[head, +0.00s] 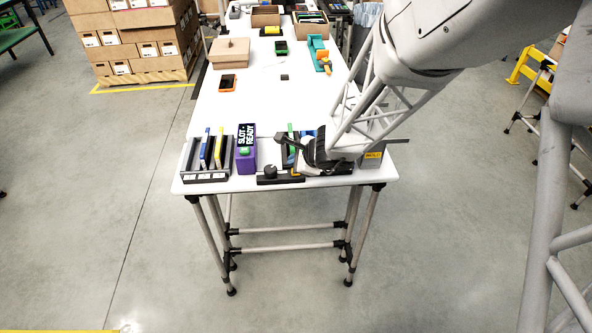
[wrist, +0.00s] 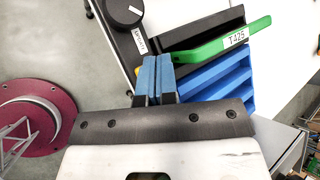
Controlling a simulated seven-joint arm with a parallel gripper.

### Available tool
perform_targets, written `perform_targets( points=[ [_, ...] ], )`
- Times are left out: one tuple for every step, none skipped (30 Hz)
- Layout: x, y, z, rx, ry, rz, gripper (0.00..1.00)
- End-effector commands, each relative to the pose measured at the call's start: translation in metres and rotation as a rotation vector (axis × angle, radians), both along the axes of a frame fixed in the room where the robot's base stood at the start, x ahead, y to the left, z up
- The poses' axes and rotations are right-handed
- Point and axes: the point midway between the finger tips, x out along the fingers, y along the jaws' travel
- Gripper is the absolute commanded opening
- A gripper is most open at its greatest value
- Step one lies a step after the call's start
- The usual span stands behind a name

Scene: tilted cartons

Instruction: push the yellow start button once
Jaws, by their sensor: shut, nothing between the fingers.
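A small yellow patch (wrist: 139,71) shows in the wrist view on the black knob unit, mostly hidden behind my fingers. It may be the yellow start button, but its shape cannot be made out. The black knob unit (head: 268,179) stands at the front edge of the table, with a round knob (wrist: 122,12) and a white label beside it. My gripper (wrist: 157,66) is shut and empty, its blue fingertips together over or beside the yellow patch. I cannot tell whether they touch it. In the head view the gripper and arm cover the right part of this area.
A purple box (head: 246,162) reading SLOT READY and a black rack (head: 206,177) stand to the left. The table's middle (head: 235,110) is mostly clear.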

Motion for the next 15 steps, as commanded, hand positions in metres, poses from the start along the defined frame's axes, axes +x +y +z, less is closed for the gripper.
perform_targets(
  points=[
    [-0.0001, 0.0, -0.0009, 0.0, 0.0, 0.0, 0.0],
    [0.0, 0.0001, -0.0014, 0.0, 0.0, 0.0, 0.0],
    [0.0001, 0.0001, -0.0021, 0.0, 0.0, 0.0, 0.0],
    [0.0003, 0.0001, -0.0027, 0.0, -0.001, -0.001, 0.0],
    [0.0003, 0.0002, -0.0034, 0.0, -0.001, -0.001, 0.0],
    [0.0003, 0.0002, -0.0044, 0.0, -0.001, -0.001, 0.0],
    [0.0003, 0.0002, -0.0053, 0.0, -0.001, -0.001, 0.0],
    [0.0001, 0.0002, -0.0061, 0.0, 0.0, 0.0, 0.0],
    [0.0, 0.0002, -0.0069, 0.0, 0.0, 0.0, 0.0],
    [0.0, 0.0002, -0.0073, 0.0, 0.0, 0.0, 0.0],
    [0.0, 0.0003, -0.0076, 0.0, 0.0, 0.0, 0.0],
    [0.0, 0.0003, -0.0077, 0.0, 0.0, 0.0, 0.0],
    [-0.0001, 0.0003, -0.0078, 0.0, 0.0, 0.0, 0.0],
    [0.0, 0.0003, -0.0077, 0.0, 0.0, 0.0, 0.0],
    [0.0, 0.0003, -0.0077, 0.0, 0.0, 0.0, 0.0]
  ],
)
